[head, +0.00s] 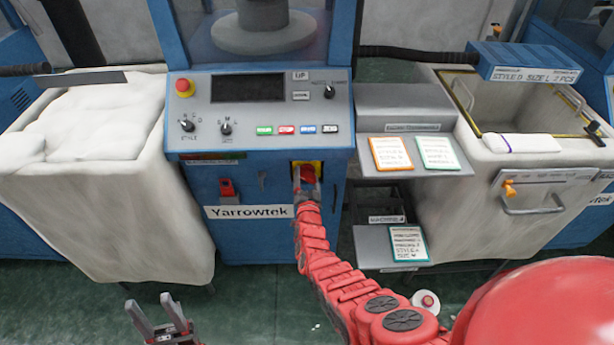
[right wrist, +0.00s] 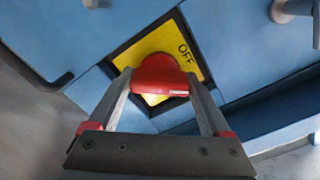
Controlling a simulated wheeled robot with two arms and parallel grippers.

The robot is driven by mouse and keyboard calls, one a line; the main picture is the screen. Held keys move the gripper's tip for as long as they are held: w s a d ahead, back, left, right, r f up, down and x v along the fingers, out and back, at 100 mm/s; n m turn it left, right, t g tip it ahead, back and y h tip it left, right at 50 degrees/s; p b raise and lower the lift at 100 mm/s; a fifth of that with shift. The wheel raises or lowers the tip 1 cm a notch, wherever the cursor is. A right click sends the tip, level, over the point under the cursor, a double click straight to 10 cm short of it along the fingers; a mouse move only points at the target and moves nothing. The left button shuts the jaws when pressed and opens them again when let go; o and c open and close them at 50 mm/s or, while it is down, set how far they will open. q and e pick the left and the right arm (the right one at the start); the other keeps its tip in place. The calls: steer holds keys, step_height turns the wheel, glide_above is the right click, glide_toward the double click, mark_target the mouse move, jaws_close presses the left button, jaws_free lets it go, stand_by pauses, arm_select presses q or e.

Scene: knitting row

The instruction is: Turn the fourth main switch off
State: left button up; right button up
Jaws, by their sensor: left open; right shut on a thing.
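The main switch is a red knob (head: 308,173) on a yellow plate on the front of the blue Yarrowtek machine (head: 236,238). In the right wrist view the red knob (right wrist: 160,74) sits between my fingers, and the yellow plate (right wrist: 190,50) shows the word OFF at its upper right. My right gripper (head: 307,184) is shut on this knob; in the right wrist view its fingers (right wrist: 160,95) lie on either side of it. The plate's lower part is partly hidden. My left gripper (head: 152,310) is open and empty, low over the floor, away from the machine.
Above is a control panel (head: 235,116) with buttons, knobs and a screen. A red device (head: 228,188) hangs left of the switch. A white bin (head: 160,215) stands left; another bin (head: 470,195) stands right. Shelves with cards (head: 392,152) adjoin the machine. A spool (head: 427,301) lies on the floor.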

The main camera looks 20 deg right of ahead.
steer(key=shift+r+n, duration=0.1)
steer(key=shift+n, duration=1.3)
steer(key=shift+f+n, duration=0.2)
steer(key=shift+n, duration=0.7)
steer(key=shift+r, duration=0.15)
steer(key=shift+n, duration=1.5)
